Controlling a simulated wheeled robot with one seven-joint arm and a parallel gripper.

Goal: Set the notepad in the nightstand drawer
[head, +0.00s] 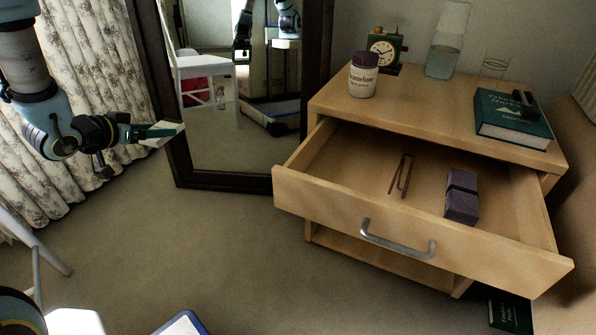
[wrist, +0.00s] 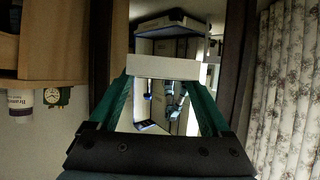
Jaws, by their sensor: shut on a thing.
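My gripper (head: 152,131), with green fingers, is at the left in the head view, out in front of the mirror and well left of the nightstand. It is shut on a pale notepad (head: 164,137), which shows as a white block between the fingertips in the wrist view (wrist: 178,67). The wooden nightstand (head: 420,105) stands at the right. Its drawer (head: 330,205) is pulled open. Inside lie a brown two-pronged item (head: 401,176) and a dark purple block (head: 461,196) with a band. The drawer's left and front parts are bare.
A dark-framed mirror (head: 180,165) stands between my gripper and the nightstand. On the nightstand top are a jar (head: 363,75), a clock (head: 384,48), a carafe (head: 446,42), a glass (head: 494,66) and a green book (head: 512,118). Another book (head: 510,315) lies on the floor. Open carpet lies before the drawer.

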